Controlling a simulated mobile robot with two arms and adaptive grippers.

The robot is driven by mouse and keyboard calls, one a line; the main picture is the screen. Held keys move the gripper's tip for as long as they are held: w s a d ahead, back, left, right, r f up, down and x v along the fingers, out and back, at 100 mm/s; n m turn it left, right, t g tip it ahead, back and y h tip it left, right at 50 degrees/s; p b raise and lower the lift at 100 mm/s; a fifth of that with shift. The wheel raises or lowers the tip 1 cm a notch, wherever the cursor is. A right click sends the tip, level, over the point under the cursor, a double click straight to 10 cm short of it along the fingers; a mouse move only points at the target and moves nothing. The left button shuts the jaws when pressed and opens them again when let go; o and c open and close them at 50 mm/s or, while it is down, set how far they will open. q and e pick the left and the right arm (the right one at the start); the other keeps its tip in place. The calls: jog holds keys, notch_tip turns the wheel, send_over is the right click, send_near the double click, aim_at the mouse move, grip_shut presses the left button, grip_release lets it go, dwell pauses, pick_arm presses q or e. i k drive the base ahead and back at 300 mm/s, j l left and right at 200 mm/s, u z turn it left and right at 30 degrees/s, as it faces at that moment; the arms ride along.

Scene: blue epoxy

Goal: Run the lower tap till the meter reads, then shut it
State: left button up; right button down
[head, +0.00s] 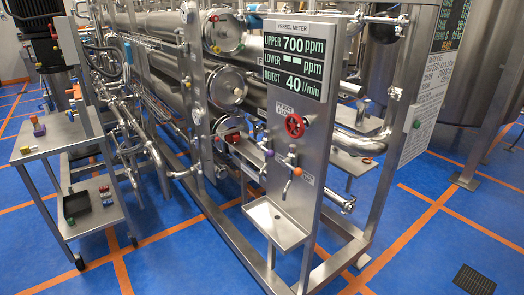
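The vessel meter (293,68) is a dark display at the top of a steel panel. It reads UPPER 700 ppm, LOWER dashes, and REJECT 40 l/min. A red handwheel (295,126) is on the panel below it. Lower down are two small taps, one with a purple handle (267,153) and one with an orange handle (298,171). I cannot read their labels, and no stream of water shows at either. A steel drip tray (275,222) projects from the panel beneath the taps. Neither of my grippers is in view.
A steel trolley (62,132) with small coloured items and a black tray (76,205) stands at the left. Pipes and large steel cylinders (226,87) fill the frame behind the panel. The blue floor in front is mostly clear, with a dark grille (474,281) at bottom right.

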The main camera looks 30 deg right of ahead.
aim_at(261, 145)
jog(key=z, duration=1.2)
